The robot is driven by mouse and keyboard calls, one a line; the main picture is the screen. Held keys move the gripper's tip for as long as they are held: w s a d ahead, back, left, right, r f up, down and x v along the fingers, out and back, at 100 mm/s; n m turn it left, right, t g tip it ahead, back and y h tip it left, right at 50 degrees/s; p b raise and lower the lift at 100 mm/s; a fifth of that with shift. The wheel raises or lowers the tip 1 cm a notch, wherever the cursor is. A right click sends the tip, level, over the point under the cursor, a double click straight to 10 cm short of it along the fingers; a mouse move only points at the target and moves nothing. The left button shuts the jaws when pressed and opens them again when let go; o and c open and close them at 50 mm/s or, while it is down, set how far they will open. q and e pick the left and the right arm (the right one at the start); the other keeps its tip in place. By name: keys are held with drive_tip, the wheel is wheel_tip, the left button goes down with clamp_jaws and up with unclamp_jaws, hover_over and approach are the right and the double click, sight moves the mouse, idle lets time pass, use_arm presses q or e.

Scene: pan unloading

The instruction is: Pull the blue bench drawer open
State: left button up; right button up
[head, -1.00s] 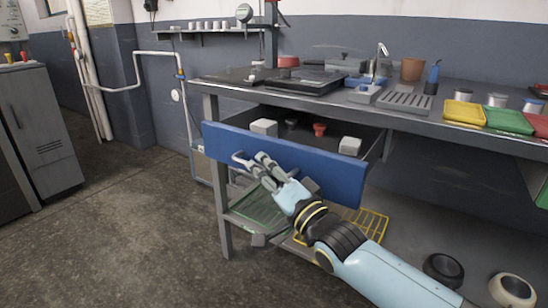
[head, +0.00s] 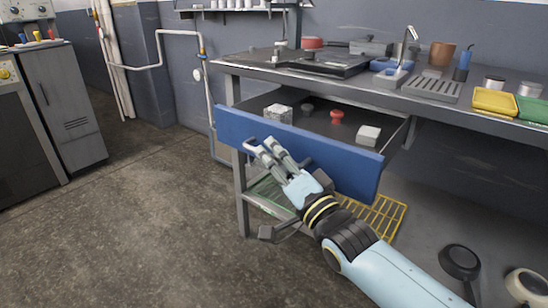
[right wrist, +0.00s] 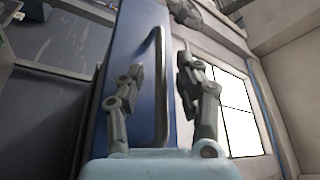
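The blue bench drawer (head: 335,162) stands pulled well out from under the bench top, and its inside shows. Its front also shows in the right wrist view (right wrist: 137,30). My right gripper (head: 262,147) is at the left part of the drawer front, at the grey handle (head: 247,144). In the right wrist view, the handle bar (right wrist: 161,85) runs between the two fingers of my right gripper (right wrist: 160,80), with a visible gap on each side. The fingers look open around the bar. My left gripper is out of view.
Inside the drawer are pale blocks (head: 368,135) and a red knob-like piece (head: 336,117). The bench top (head: 290,75) carries a sink area, trays and pots. A yellow rack (head: 385,215) lies below. Bare floor (head: 130,220) is free at the left.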

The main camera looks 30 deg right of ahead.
drive_tip(key=v, duration=1.2)
idle(0.3)
drive_tip(key=s+d+f+n+g, duration=0.1)
drive_tip(key=s+f+g, duration=0.25)
drive_tip(key=f, duration=0.75)
drive_tip(key=s+d+f+n+g+h, duration=0.1)
drive_tip(key=s+f+g, duration=0.3)
drive_tip(key=f, duration=0.7)
drive_tip(key=s+d+f+n+g, duration=0.1)
drive_tip(key=s+f+n+g, duration=0.3)
drive_tip(key=f, duration=0.7)
drive_tip(key=s+d+f+n+g, duration=0.1)
drive_tip(key=s+f+g, duration=0.3)
drive_tip(key=s, duration=1)
drive_tip(key=s+f+n+g+h, duration=0.1)
drive_tip(key=s+f+n+g, duration=0.3)
drive_tip(key=s+f, duration=0.5)
drive_tip(key=s, duration=0.6)
drive_tip(key=shift+d, duration=0.35)
